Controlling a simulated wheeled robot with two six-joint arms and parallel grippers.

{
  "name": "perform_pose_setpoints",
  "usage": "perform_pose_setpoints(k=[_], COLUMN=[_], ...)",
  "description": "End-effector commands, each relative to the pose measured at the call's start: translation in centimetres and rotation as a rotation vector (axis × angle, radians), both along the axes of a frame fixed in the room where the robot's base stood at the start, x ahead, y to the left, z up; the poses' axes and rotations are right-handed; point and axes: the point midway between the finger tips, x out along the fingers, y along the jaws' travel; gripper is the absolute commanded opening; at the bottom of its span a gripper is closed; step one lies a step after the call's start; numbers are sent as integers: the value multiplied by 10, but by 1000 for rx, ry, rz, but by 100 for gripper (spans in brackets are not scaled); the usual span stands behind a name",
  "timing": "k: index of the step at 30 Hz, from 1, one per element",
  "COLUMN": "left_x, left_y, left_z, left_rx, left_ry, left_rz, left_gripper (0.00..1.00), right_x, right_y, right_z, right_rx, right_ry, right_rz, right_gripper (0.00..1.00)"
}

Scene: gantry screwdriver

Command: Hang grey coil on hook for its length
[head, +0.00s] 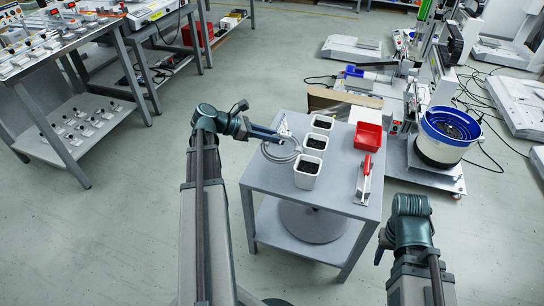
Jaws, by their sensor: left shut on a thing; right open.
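The grey coil (281,157) is a loop of thin cable at the left edge of the small grey table (262,177). My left gripper (280,136) is shut on the coil at its upper side, and the loop hangs just below the fingers. Whether the coil touches the table cannot be told. A small white piece (284,125) stands right behind the fingers; its shape is too small to make out. I cannot pick out hooks clearly. My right arm is at the lower right, and its fingers are hidden.
Three white bins (307,181) with dark contents stand in a row on the table. A red tray (368,136) and a red-handled tool (366,178) lie on its right side. A blue-rimmed bowl feeder (449,127) stands beyond.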

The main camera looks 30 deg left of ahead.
Motion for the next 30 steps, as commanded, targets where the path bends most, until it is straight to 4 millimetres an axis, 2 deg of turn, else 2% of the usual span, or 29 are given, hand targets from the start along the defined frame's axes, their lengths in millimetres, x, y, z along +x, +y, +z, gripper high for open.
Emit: perform_pose_setpoints(k=[1, 11, 21, 30], left_x=[0, 0, 0, 0], left_y=[0, 0, 0, 0], left_z=[-15, -23, -64, -64], left_rx=[-1, -1, -1, 0], left_ry=[-1, -1, -1, 0], left_rz=[0, 0, 0, -1], left_gripper=[0, 0, 0, 0], right_x=[0, 0, 0, 0], right_y=[0, 1, 1, 1], right_z=[-15, -23, -64, -64], right_rx=[1, 3, 3, 3], right_ry=[0, 0, -1, -1], right_rz=[1, 3, -6, -8], right_gripper=[50, 50, 50, 50])
